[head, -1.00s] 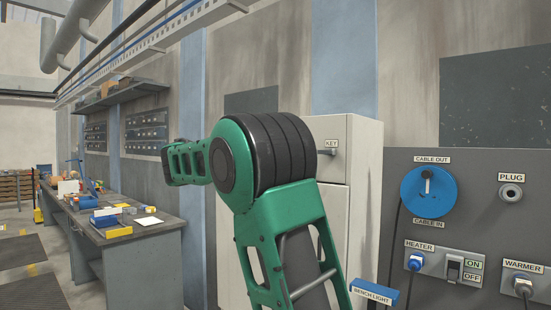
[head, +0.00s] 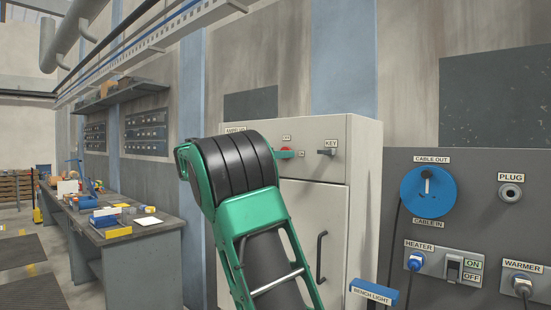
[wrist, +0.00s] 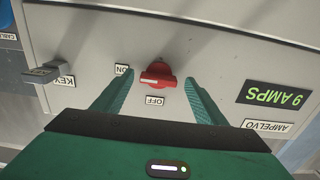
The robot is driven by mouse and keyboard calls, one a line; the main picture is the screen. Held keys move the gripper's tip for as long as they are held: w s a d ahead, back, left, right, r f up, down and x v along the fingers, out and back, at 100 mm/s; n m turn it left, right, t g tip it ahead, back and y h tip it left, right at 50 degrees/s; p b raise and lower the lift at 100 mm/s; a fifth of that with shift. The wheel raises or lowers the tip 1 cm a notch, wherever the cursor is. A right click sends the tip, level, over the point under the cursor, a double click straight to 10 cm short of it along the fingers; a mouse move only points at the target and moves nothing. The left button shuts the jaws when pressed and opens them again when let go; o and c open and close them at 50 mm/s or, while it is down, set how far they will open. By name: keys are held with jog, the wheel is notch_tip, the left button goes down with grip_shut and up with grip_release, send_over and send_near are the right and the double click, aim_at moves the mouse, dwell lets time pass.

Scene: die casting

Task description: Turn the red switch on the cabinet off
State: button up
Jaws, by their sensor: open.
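The red switch (head: 286,152) is on the upper front of the pale cabinet (head: 335,215), just right of my arm in the head view. In the wrist view, which is upside down, the red switch (wrist: 158,76) has its handle lying sideways, with a white mark on its left half towards the ON label (wrist: 121,69). The OFF label (wrist: 155,100) is below it in that view. My gripper (wrist: 158,79) is open, with one green finger on each side of the switch. I cannot tell whether either finger touches it.
A key switch (head: 327,152) sits right of the red switch in the head view. A green display (wrist: 276,94) reads 9 AMPS in the wrist view. The cabinet door handle (head: 321,256) sticks out below. A grey panel (head: 470,210) with a cable reel stands right.

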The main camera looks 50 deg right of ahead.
jog(key=shift+d, duration=0.5)
jog(key=c, duration=1.1)
jog(key=shift+o, duration=0.2)
